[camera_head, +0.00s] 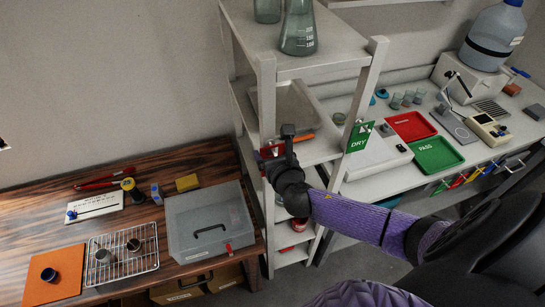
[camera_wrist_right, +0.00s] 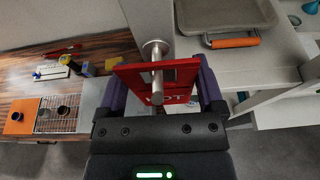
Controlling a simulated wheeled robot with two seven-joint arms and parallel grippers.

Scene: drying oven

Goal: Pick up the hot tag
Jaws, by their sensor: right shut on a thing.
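The red hot tag (camera_head: 270,152) is at the left front post of the shelf rack in the head view. In the right wrist view the tag (camera_wrist_right: 132,78) fills the space between my right gripper's fingers (camera_wrist_right: 163,88), with part of the word HOT showing. A metal peg with a round end (camera_wrist_right: 155,47) stands in front of the tag's face. I cannot tell whether the tag still hangs on it. My right gripper (camera_head: 284,146) is shut on the tag. My left gripper is not in view.
A green DRY tag (camera_head: 359,136) hangs on the right post of the shelf rack (camera_head: 330,59). A metal tray with an orange handle (camera_wrist_right: 235,41) sits on the shelf. A grey case (camera_head: 208,218) and wire rack (camera_head: 121,262) are on the wooden table. Red (camera_head: 411,126) and green trays (camera_head: 437,155) lie right.

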